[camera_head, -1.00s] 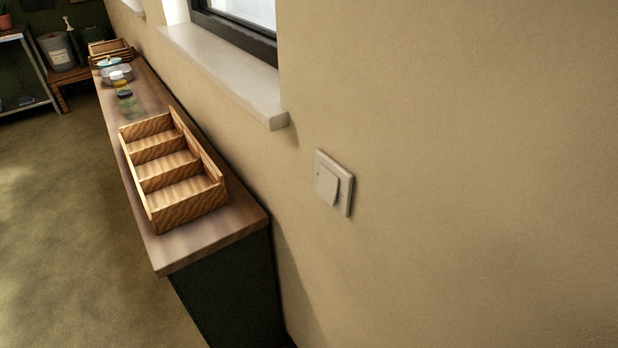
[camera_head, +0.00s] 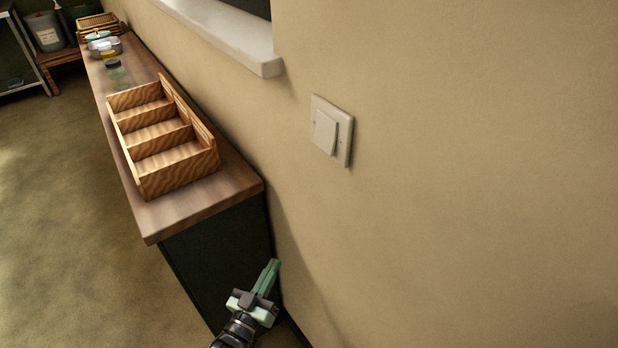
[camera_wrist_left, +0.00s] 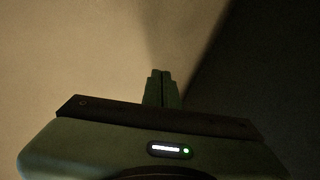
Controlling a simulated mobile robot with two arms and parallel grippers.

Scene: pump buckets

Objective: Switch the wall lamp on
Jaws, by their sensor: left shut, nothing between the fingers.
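A light-coloured wall switch (camera_head: 331,131) with a tilted rocker plate is on the beige wall, right of the window sill. No lamp shows in these views. My left gripper (camera_head: 271,268) is at the bottom of the head view, below and left of the switch and apart from it. Its green fingers are shut and empty, pointing up. In the left wrist view the shut fingers (camera_wrist_left: 161,77) stand in front of the bare wall, and the switch is not seen there. My right gripper is not in view.
A wooden counter (camera_head: 215,196) on a dark cabinet (camera_head: 215,257) runs along the wall at left, with a divided wooden tray (camera_head: 180,177) on it. The window sill (camera_head: 226,34) juts out above. The wall (camera_head: 470,180) around and right of the switch is clear.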

